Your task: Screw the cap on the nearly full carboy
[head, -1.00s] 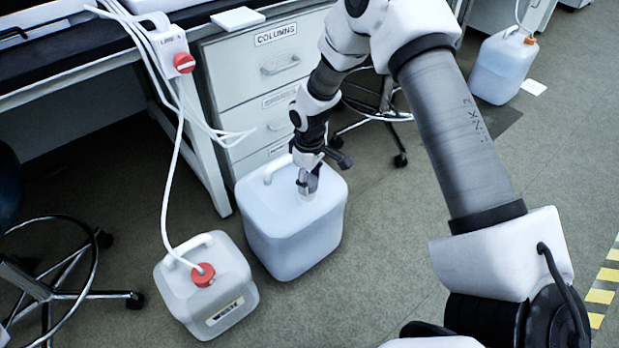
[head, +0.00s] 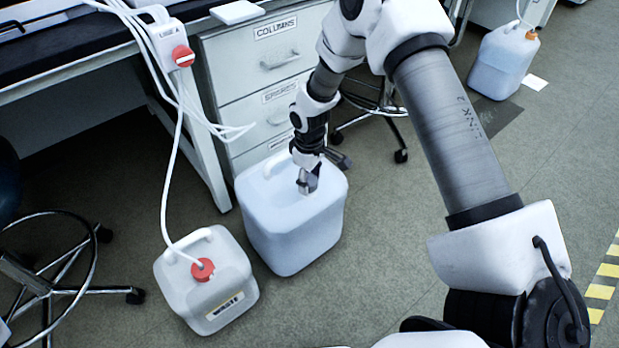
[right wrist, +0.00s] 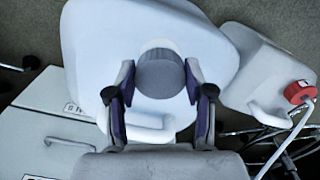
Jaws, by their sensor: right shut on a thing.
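The large carboy (head: 292,232) stands upright on the floor in front of the drawers, pale blue with liquid nearly to its top. My right gripper (head: 308,186) points down over its top. In the right wrist view my right gripper (right wrist: 160,92) has one finger on each side of a round grey cap (right wrist: 162,74) and is shut on it. The cap sits at the carboy's white neck (right wrist: 160,45); whether its thread is engaged cannot be told. In the head view the fingers mostly hide the cap. My left gripper is not in view.
A smaller waste carboy (head: 228,293) with a red cap (head: 203,269) and white tube stands close at left. The drawer unit (head: 277,62) is right behind. A stool (head: 45,285) is at far left. Another carboy (head: 500,62) stands at back right.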

